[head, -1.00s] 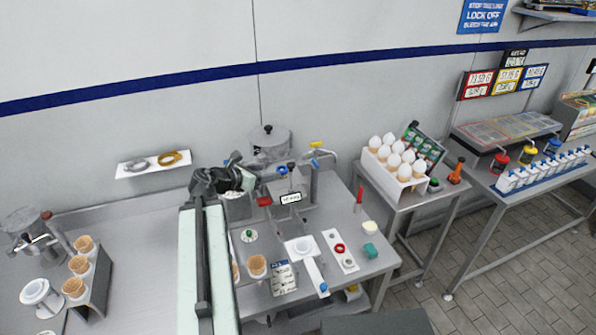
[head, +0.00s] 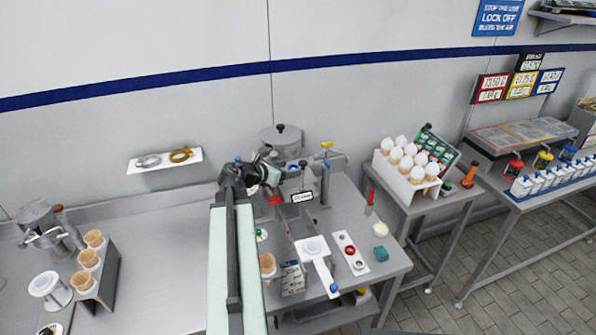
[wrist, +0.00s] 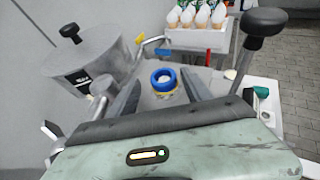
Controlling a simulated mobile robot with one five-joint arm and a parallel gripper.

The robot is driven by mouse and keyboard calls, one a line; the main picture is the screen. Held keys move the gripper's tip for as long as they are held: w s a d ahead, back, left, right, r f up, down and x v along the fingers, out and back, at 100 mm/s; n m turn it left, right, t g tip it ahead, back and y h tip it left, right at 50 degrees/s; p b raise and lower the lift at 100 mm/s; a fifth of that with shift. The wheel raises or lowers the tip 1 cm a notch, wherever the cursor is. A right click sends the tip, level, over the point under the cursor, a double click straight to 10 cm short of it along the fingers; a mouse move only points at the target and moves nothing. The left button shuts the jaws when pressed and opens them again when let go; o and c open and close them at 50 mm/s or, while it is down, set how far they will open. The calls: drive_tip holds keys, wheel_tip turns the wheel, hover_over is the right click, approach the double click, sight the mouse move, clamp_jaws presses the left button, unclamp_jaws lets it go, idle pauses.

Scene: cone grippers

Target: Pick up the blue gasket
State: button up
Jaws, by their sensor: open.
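The blue gasket (wrist: 163,78) is a thick ring, seen in the wrist view ahead of and between my fingers. It rests on a yellowish seat on top of a grey machine. In the head view the gasket (head: 293,168) shows as a small blue ring just right of my gripper (head: 272,172). In the wrist view my gripper (wrist: 161,84) is open, with one dark finger to each side of the gasket in the picture. The fingers do not appear to touch it, and nothing is held.
A lidded grey pot (wrist: 92,60) stands left of my fingers, and a black-knobbed lever (wrist: 262,25) rises at the right. A white rack of cones (head: 408,165) stands on the side table. A red ring (head: 349,250) lies on a white strip.

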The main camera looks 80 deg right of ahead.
drive_tip(key=shift+w+a+r, duration=0.1)
drive_tip(key=shift+w, duration=0.1)
drive_tip(key=shift+s, duration=0.35)
clamp_jaws()
wheel_tip(320, 180, up, 10)
drive_tip(key=p, duration=1)
